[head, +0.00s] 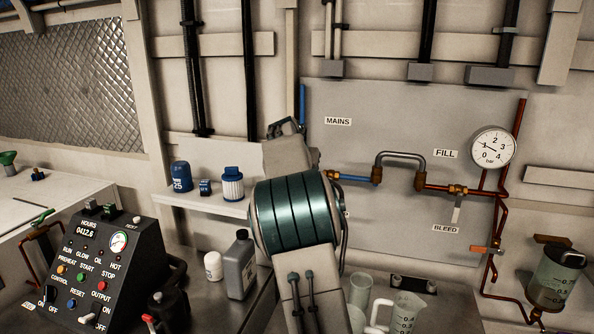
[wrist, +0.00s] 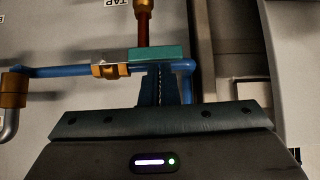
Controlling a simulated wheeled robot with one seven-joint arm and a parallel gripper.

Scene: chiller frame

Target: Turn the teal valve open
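The teal valve handle (wrist: 158,53) shows in the wrist view as a flat bar lying across the picture, beside a brass fitting (wrist: 110,70) on a blue pipe (wrist: 60,71). My gripper (wrist: 158,72) is just below the handle in that view. Its two fingers are together with only a thin seam between them, and nothing shows held between them. The fingertips are at the handle's near edge; I cannot tell whether they touch it. In the head view my arm hides the handle and the fingers.
A grey panel (head: 400,120) carries copper pipes, a gauge (head: 493,148) and a bleed lever (head: 457,210). A shelf (head: 205,203) with blue-and-white canisters stands left of my arm. A black control box (head: 105,265), a grey bottle (head: 238,268) and clear jugs (head: 405,312) stand below.

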